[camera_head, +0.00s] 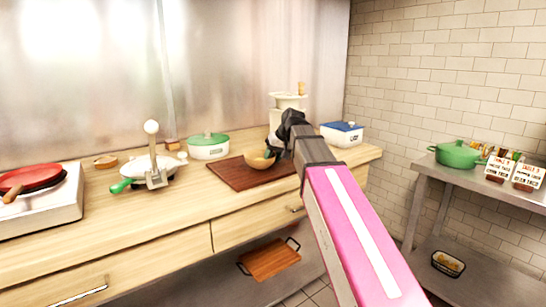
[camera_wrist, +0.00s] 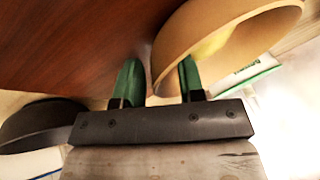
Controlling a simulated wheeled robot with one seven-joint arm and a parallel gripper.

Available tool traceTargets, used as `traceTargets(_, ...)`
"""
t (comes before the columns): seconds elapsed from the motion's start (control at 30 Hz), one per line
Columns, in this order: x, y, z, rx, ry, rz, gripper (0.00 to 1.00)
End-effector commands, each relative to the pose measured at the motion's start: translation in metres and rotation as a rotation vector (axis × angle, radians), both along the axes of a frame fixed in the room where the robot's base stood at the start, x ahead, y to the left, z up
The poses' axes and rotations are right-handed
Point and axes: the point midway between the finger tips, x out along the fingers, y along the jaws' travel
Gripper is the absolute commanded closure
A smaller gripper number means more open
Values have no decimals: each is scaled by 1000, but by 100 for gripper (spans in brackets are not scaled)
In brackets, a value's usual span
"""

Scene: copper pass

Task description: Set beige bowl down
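The beige bowl (camera_head: 262,161) is at the dark brown cutting board (camera_head: 226,172) on the wooden counter; I cannot tell whether it rests fully on the board or hangs just above it. My gripper (camera_head: 271,152) reaches the bowl's right side from above. In the wrist view my gripper (camera_wrist: 160,78) has its green fingers on either side of the wall of the bowl (camera_wrist: 225,32), close together, with the right finger inside it. It looks shut on the wall. The bowl looks tilted there, and something yellowish shows inside. The board (camera_wrist: 70,45) lies beyond the fingers.
A white pot with a green lid (camera_head: 208,146) stands left behind the board. A white scale (camera_head: 288,103) is behind my arm, and a blue-lidded container (camera_head: 342,133) is to the right. A dark round thing (camera_wrist: 38,123) shows at lower left in the wrist view.

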Motion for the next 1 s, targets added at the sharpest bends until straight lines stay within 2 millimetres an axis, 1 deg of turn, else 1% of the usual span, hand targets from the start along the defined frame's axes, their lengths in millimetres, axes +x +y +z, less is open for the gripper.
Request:
traceTargets(0.13, 0, 0, 1, 0, 0, 0, 64)
traceTargets(0.27, -2, -3, 9, 0, 0, 0, 64)
traceTargets(0.37, -5, -9, 21, 1, -2, -1, 64)
traceTargets(0.8, -23, -39, 86, 0, -2, -1, 64)
traceTargets(1.0, -28, -47, 103, -1, -1, -1, 64)
